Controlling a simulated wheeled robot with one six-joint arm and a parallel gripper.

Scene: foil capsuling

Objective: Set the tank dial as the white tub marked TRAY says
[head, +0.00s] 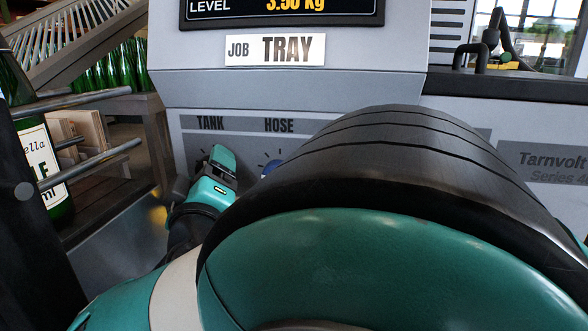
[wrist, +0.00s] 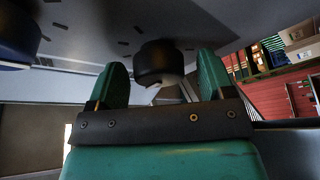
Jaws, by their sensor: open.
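In the head view, a grey machine panel has a TANK label (head: 210,123) and a HOSE label (head: 279,126). My gripper (head: 220,165) is just below TANK and hides the dial there. In the wrist view, a black knob (wrist: 158,62), apparently the tank dial, sits between the two teal fingers of my gripper (wrist: 161,70). The fingers are open, with a gap on each side of the knob. Its pointer setting cannot be read. The blue hose dial (head: 270,167) is mostly hidden by my arm; it also shows in the wrist view (wrist: 18,42). No white tub is visible.
A sign (head: 275,49) on the machine reads JOB TRAY, under a display (head: 282,8) showing LEVEL 3.50 Kg. At left are metal rails (head: 95,170), a labelled green bottle (head: 40,165) and a rack of green bottles (head: 115,65). My arm covers the lower right.

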